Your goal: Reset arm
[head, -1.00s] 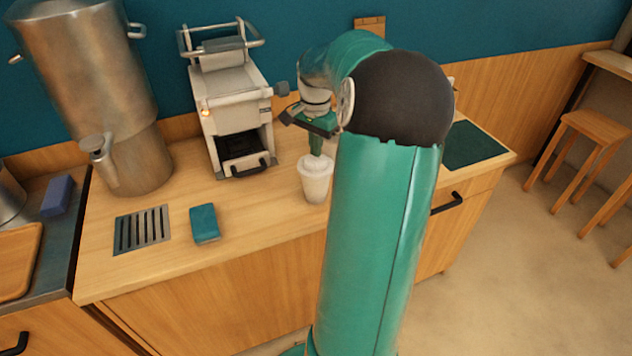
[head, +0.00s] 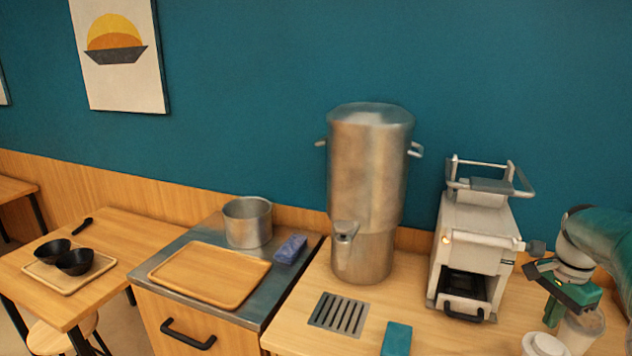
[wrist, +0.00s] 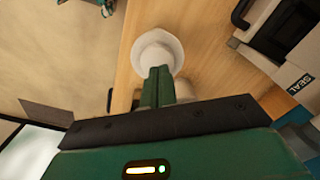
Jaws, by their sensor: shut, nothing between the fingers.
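My gripper (head: 552,318) is at the right edge of the head view, pointing down, its green fingers together and empty. A white cup (head: 545,345) stands on the counter just below the fingertips, cut off by the frame. A paler cup (head: 584,330) stands beside it, partly behind the gripper. In the wrist view my gripper (wrist: 158,72) has its fingers together, overlapping the near rim of a white cup (wrist: 155,48). A second pale shape shows behind the fingers. I cannot tell whether the fingers touch a cup.
A sealing machine (head: 475,250) stands left of my gripper, its side knob close to it. Further left are a metal dispenser (head: 368,180), a drain grate (head: 338,314), a teal sponge (head: 397,338), a wooden tray (head: 210,275), a pot (head: 247,222) and a blue block (head: 290,249).

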